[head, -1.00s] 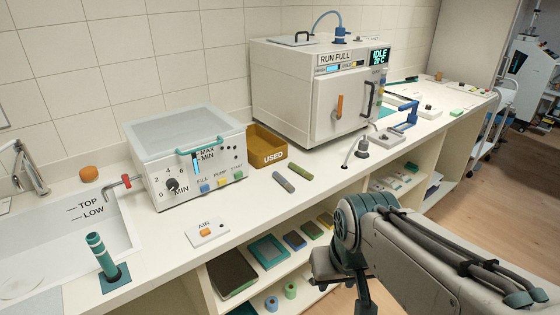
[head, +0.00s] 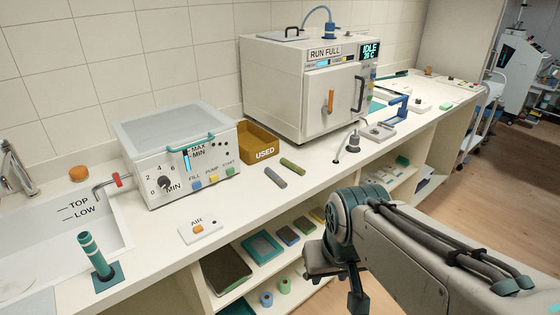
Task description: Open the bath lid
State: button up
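The bath (head: 182,168) is a white box on the counter at the left, with a dial, a level strip and FILL, PUMP and START buttons on its front. Its grey lid (head: 174,124) lies flat and shut on top. A teal bar handle (head: 184,145) runs along the lid's front edge. My gripper (head: 340,285) is at the lower middle of the head view, in front of the counter and well apart from the bath. It is seen from behind, and its fingers cannot be made out clearly.
An orange bin marked USED (head: 259,149) stands right of the bath, near two small rods (head: 280,171). A large white machine (head: 305,85) stands behind. A sink (head: 70,225) and a teal post (head: 97,258) are at the left. Open shelves (head: 265,262) lie below the counter.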

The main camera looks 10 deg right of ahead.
aim_at(212, 136)
jog(key=z, duration=0.55)
jog(key=k, duration=1.3)
jog(key=u, duration=0.15)
jog(key=i, duration=0.9)
jog(key=u, duration=1.1)
jog(key=i, duration=0.95)
jog(key=u, duration=0.2)
